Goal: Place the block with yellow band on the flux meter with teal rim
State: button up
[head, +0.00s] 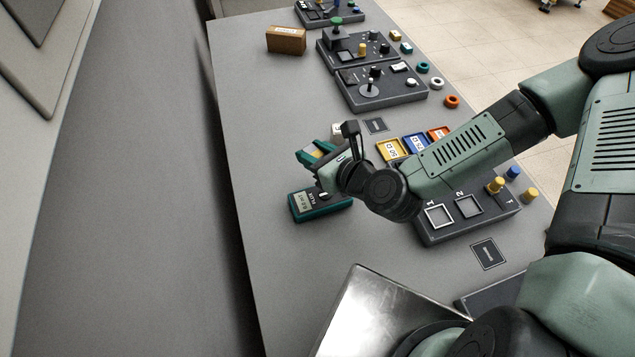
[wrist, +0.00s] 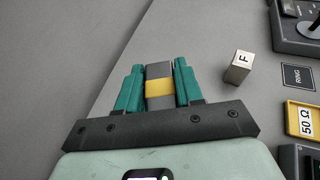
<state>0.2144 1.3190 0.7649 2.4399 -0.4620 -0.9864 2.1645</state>
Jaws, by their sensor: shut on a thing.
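A grey block with a yellow band (wrist: 159,87) sits between the teal fingers of my gripper (wrist: 159,84) in the wrist view. The fingers are shut on its two sides. In the head view my gripper (head: 317,153) is over the left part of the table, and a bit of the yellow band shows between its fingers. A meter with a teal rim (head: 299,214) and a small display lies on the table just below my gripper in the head view. My wrist is close to its upper right and may hide part of it. The meter is not visible in the wrist view.
A small block marked F (wrist: 237,68) stands right of my gripper in the wrist view. Yellow, blue and orange trays and a dark panel marked 1 and 2 (head: 434,236) lie to the right. A brown box (head: 286,40) stands far back. The table's left edge is near.

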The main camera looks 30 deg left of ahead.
notch_tip(320, 180, down, 8)
jog(key=shift+r, duration=0.15)
dwell(0.4)
jog(key=o, duration=1.1)
jog(key=shift+d, duration=0.15)
jog(key=v, duration=0.7)
jog(key=shift+s+r, duration=0.1)
jog(key=shift+r, duration=0.05)
